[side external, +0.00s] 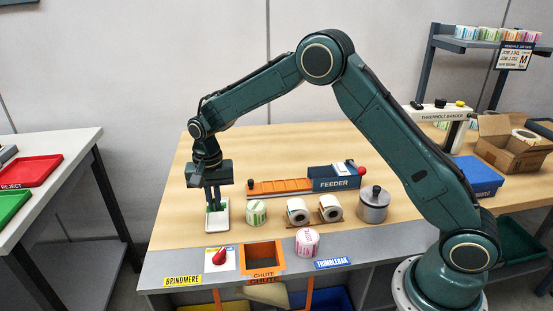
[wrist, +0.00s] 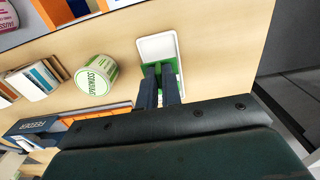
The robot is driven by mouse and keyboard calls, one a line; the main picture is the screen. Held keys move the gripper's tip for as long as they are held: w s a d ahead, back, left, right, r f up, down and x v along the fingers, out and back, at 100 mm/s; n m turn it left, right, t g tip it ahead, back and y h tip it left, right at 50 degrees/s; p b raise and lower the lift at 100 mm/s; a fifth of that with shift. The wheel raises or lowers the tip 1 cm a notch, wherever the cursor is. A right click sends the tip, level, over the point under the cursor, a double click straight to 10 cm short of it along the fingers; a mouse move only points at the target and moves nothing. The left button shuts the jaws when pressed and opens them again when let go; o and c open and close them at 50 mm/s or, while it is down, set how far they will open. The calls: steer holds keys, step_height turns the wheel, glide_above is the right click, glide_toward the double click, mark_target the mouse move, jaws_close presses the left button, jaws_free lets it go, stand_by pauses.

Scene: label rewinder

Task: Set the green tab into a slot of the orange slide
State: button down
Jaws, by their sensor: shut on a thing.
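My gripper (side external: 214,206) points down over a small white tray (side external: 222,224) at the left of the table. It is shut on the green tab (side external: 209,208), which shows as green around the fingertips. In the wrist view my gripper (wrist: 160,72) hides the middle of the tab (wrist: 179,68), and the white tray (wrist: 155,45) lies just beyond. I cannot tell whether the tab touches the tray. The orange slide (side external: 281,187) lies to the right and behind, joined to the blue feeder (side external: 334,179). Its slots are too small to make out.
A green-and-white label roll (side external: 256,212) stands just right of the tray. An orange-framed chute (side external: 263,256) opens at the front. Wood behind the tray is clear.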

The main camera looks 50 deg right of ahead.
steer(key=shift+r, duration=0.5)
steer(key=shift+d, duration=0.1)
steer(key=shift+d+m, duration=0.5)
steer(key=d+r+m, duration=0.1)
steer(key=d+m, duration=0.7)
steer(key=d, duration=0.1)
steer(key=r+m, duration=0.1)
steer(key=m, duration=0.8)
glide_above(269, 187)
steer(key=shift+r, duration=0.15)
steer(key=shift+f, duration=0.25)
steer(key=shift+f, duration=2.85)
steer(key=shift+f, duration=0.4)
